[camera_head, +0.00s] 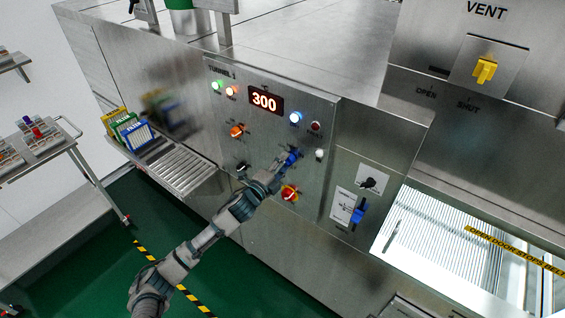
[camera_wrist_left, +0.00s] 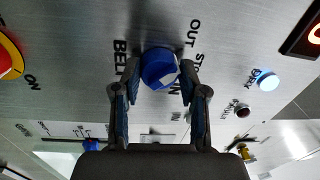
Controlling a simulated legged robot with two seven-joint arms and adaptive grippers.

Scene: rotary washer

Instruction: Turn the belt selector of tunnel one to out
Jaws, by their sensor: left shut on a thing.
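The tunnel one panel (camera_head: 272,135) is a steel face with a red "300" display. Its belt selector, a blue knob (camera_head: 292,157), sits at the middle right of the panel. In the left wrist view the blue knob (camera_wrist_left: 160,68) is near the centre, with BELT, OUT, STOP and IN lettered around it. My left gripper (camera_head: 283,163) reaches it from the lower left, and its two fingers (camera_wrist_left: 158,88) close on either side of the knob. The knob shows a pale patch on its face; I cannot tell which word it points to. My right gripper is out of view.
A red-and-yellow button (camera_head: 289,193) is just below the knob. An orange knob (camera_head: 237,131), a black knob (camera_head: 242,166) and lit lamps share the panel. Another blue handle (camera_head: 358,214) is to the right. A roller conveyor (camera_head: 185,168) stands at left.

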